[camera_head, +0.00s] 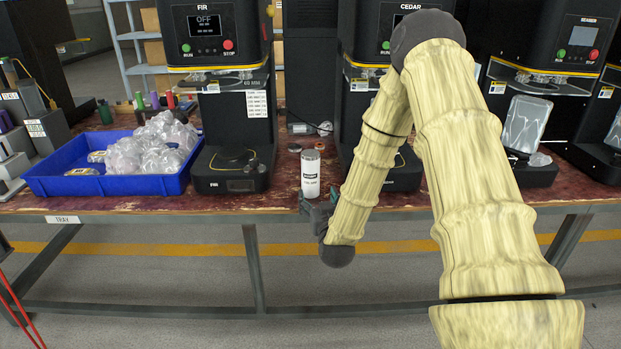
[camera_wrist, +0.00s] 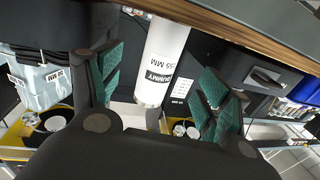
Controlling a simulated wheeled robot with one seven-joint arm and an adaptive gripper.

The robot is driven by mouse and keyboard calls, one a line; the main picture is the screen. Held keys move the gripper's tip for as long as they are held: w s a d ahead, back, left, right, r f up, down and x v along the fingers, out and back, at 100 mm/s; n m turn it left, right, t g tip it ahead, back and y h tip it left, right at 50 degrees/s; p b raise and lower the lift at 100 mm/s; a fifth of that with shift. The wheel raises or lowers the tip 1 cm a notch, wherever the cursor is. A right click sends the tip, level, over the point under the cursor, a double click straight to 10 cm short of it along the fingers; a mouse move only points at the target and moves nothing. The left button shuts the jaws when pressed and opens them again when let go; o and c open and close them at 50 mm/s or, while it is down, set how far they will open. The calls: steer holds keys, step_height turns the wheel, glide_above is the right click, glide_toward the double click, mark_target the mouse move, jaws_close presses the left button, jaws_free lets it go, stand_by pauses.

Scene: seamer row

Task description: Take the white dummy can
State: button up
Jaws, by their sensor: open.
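The white dummy can (camera_head: 311,176) stands upright near the front edge of the red-brown bench (camera_head: 250,207), between the FIR machine and my arm. In the wrist view the can (camera_wrist: 163,62) shows its label with "DUMMY" and "55 MM", and it lies between and just beyond the green-padded fingers. In the wrist view my gripper (camera_wrist: 160,90) is open, with the fingers spread to either side of the can. I cannot tell whether either finger touches it.
The FIR seamer (camera_head: 232,170) stands left of the can, and the CEDAR seamer (camera_head: 400,178) stands right, partly behind my arm. A blue tray (camera_head: 110,186) with clear plastic bags sits at the left. Small round parts (camera_head: 295,148) lie behind the can.

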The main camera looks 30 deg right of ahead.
mark_target(311, 181)
steer(key=shift+x, duration=5.2)
steer(key=shift+a, duration=0.1)
steer(key=shift+c, duration=0.2)
steer(key=c, duration=1.2)
